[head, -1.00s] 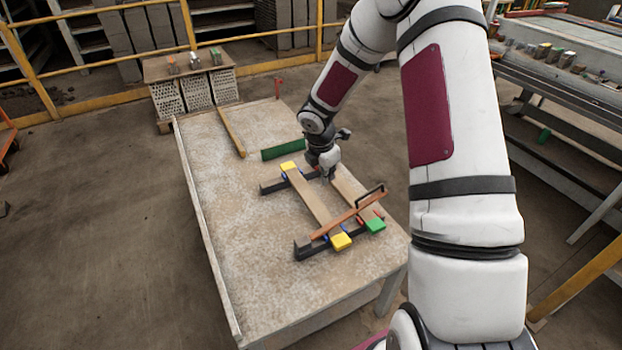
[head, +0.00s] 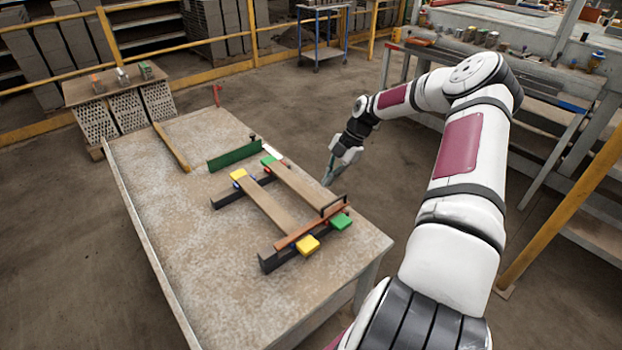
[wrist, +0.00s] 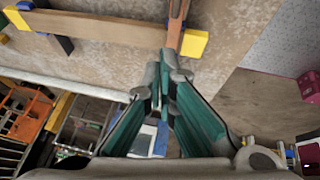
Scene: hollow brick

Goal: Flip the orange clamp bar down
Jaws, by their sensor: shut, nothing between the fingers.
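The orange clamp bar (head: 308,229) lies across the near ends of two wooden planks, about parallel to the dark near rail (head: 285,255) under it. Its black handle (head: 333,206) stands at its right end. An orange-brown strip in the wrist view (wrist: 174,38), beyond my fingertips, looks like the bar. My gripper (head: 329,174) is at the table's right edge, beyond the handle and apart from the bar. Its teal fingers are shut and empty, and they also show in the wrist view (wrist: 162,78). The bar's contact with the planks is too small to tell.
The planks (head: 263,205) have yellow (head: 307,245) and green (head: 341,221) end blocks. A green board (head: 234,156) stands behind them on the table (head: 180,235). A workbench (head: 560,110) stands at the right.

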